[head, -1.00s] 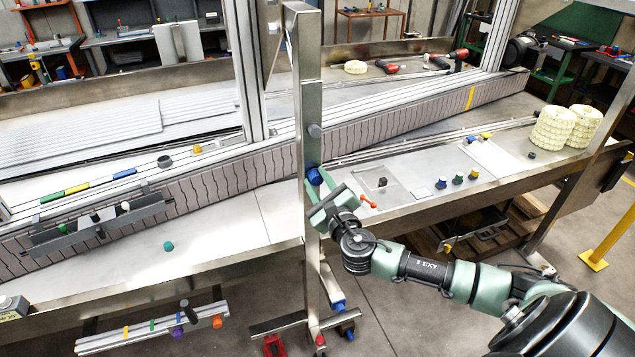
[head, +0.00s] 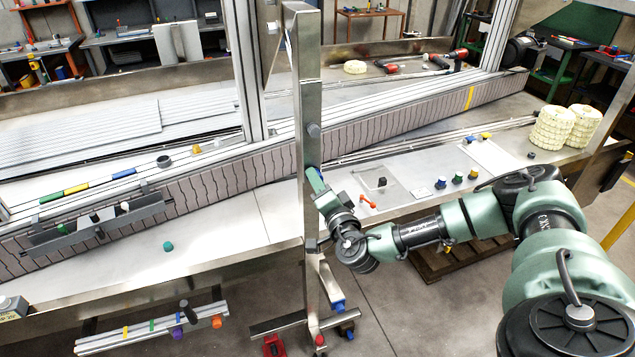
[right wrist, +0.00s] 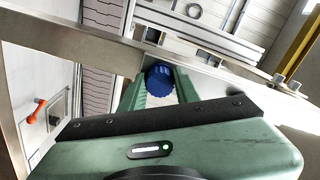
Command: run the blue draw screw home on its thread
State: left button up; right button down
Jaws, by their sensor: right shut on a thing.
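The blue draw screw (right wrist: 159,77) shows in the right wrist view as a ribbed blue knob between the two green fingers. My right gripper (right wrist: 160,90) is shut on it. In the head view my right gripper (head: 317,180) is at the right side of the upright steel post (head: 308,110), and the knob is mostly hidden there by the fingers and the post. The thread behind the knob is hidden, so I cannot tell how far in the screw sits. My left gripper is in neither view.
The slatted conveyor (head: 215,185) runs behind.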

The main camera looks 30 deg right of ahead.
jog(key=c, duration=1.2)
grip_release()
jog(key=shift+s+d, duration=0.1)
jog(key=shift+d, duration=0.05)
jog(key=shift+a+f+p, duration=0.1)
jog(key=shift+a+p, duration=0.2)
jog(key=shift+p, duration=0.15)
